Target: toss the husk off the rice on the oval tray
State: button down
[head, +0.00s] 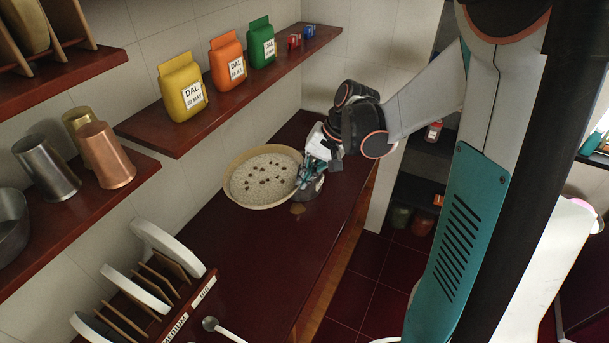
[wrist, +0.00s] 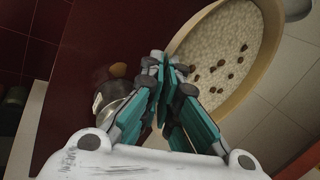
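The oval tray (head: 236,199) has a pale tan rim and holds a layer of white rice (head: 262,164) with several dark brown husks (head: 264,181) scattered over it. It is at the far end of the dark red counter, by the tiled wall. In the wrist view the tray (wrist: 273,30) fills the upper right, with husks (wrist: 220,68) on the rice. My gripper (head: 303,178) is at the tray's right end, fingers pointing down. In the wrist view its teal fingertips (wrist: 166,65) are nearly together at the rim and appear shut on it; they hide that part of the rim.
A grey metal object (wrist: 113,92) stands close beside my gripper, next to a small brown patch (wrist: 118,69). Dal bags (head: 182,88) stand on the shelf above. A plate rack (head: 160,285) and a spoon (head: 215,325) are at the counter's near end. The middle counter (head: 240,245) is clear.

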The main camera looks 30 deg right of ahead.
notch_tip(320, 180, up, 5)
jog(key=p, duration=0.3)
notch_tip(320, 180, down, 5)
jog(key=b, duration=0.6)
jog(key=shift+f, duration=0.15)
dwell(1.6)
notch_tip(320, 180, up, 2)
jog(key=shift+r+p, duration=0.25)
jog(key=shift+p, duration=0.7)
